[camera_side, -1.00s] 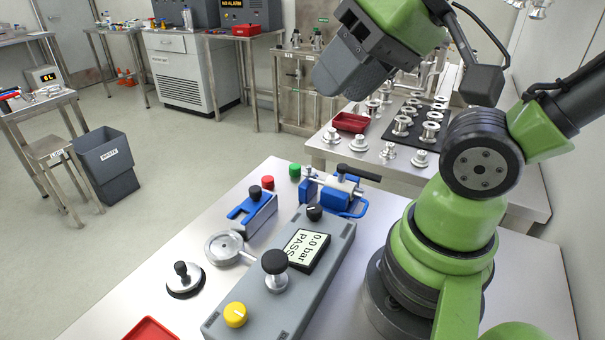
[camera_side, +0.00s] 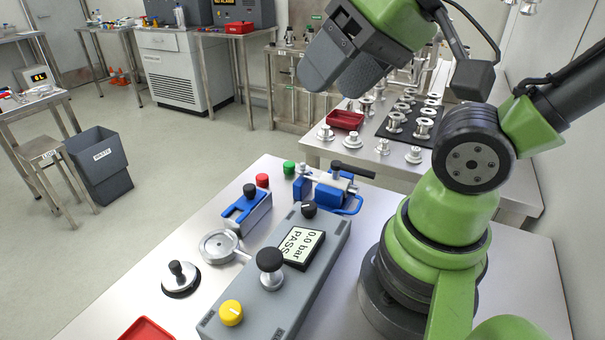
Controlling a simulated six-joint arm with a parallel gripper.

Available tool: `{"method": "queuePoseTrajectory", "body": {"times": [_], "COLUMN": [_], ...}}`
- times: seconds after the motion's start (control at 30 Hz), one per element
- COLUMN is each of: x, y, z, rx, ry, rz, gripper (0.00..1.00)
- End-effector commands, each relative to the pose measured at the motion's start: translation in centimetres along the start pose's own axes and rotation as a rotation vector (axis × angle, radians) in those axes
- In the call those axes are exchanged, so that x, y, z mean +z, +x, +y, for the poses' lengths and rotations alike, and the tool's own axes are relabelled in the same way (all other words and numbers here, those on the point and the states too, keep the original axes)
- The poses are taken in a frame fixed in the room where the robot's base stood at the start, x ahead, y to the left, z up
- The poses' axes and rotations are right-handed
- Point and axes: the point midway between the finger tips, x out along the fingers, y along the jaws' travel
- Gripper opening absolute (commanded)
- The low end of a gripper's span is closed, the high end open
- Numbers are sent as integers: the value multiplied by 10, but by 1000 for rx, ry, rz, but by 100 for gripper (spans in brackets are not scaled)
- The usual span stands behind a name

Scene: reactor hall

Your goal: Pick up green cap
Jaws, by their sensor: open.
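The green cap (camera_side: 289,168) stands on the far edge of the steel table, between a red cap (camera_side: 262,180) and a blue clamp (camera_side: 325,188). My gripper (camera_side: 335,80) is high above the table's far edge, up and to the right of the green cap in the picture. It is open, and the jaws are apart from the cap. I see no object between the jaws, though their inner faces are partly hidden.
A grey test box (camera_side: 262,312) with a display, black knobs and a yellow knob lies in front. A blue fixture (camera_side: 246,212) with a black knob stands near the caps. A red tray (camera_side: 147,329) is at the front edge. Metal fittings stand on the bench behind.

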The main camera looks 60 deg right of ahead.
Motion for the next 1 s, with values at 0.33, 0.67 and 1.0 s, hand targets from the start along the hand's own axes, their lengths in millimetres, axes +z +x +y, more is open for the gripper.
{"method": "queuePoseTrajectory", "body": {"times": [0.33,0.67,1.0], "x": [-36,-129,-164], "y": [12,82,187], "z": [2,50,162], "rx": [74,245,342], "ry": [-12,-54,-77], "rz": [-47,-210,-419], "gripper": [62,62,62]}}
